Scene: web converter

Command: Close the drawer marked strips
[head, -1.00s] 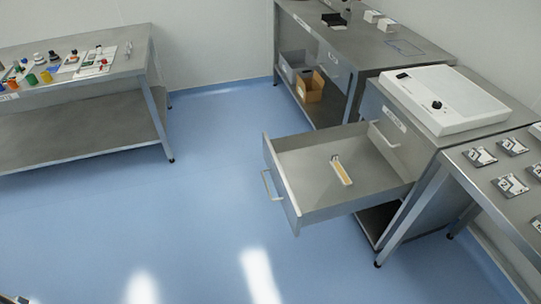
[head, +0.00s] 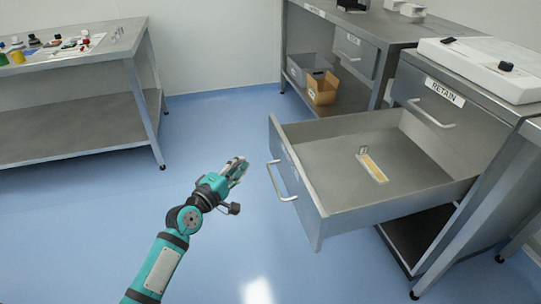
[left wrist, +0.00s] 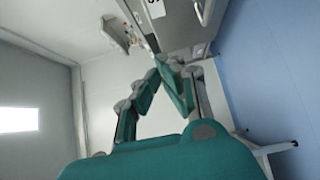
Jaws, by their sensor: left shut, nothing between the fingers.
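A grey metal drawer (head: 312,222) is pulled far out from the cabinet on the right, with its bar handle (head: 283,182) facing left. A small strip-like item with a yellow band (head: 372,166) lies inside it. The drawer's marking is not readable in the head view. In the left wrist view, a grey front with a partly cut-off label (left wrist: 153,9) and a handle (left wrist: 203,12) shows at the top. My left gripper (head: 240,167) is shut and empty, just left of the handle and apart from it; its fingers (left wrist: 165,72) also show in the left wrist view. My right gripper is out of view.
A shut drawer marked RETAIN (head: 444,92) sits above the open one. A white device (head: 480,65) stands on the cabinet. A cardboard box (head: 322,88) sits on a shelf behind. A steel table (head: 80,72) stands at left. Blue floor is clear between.

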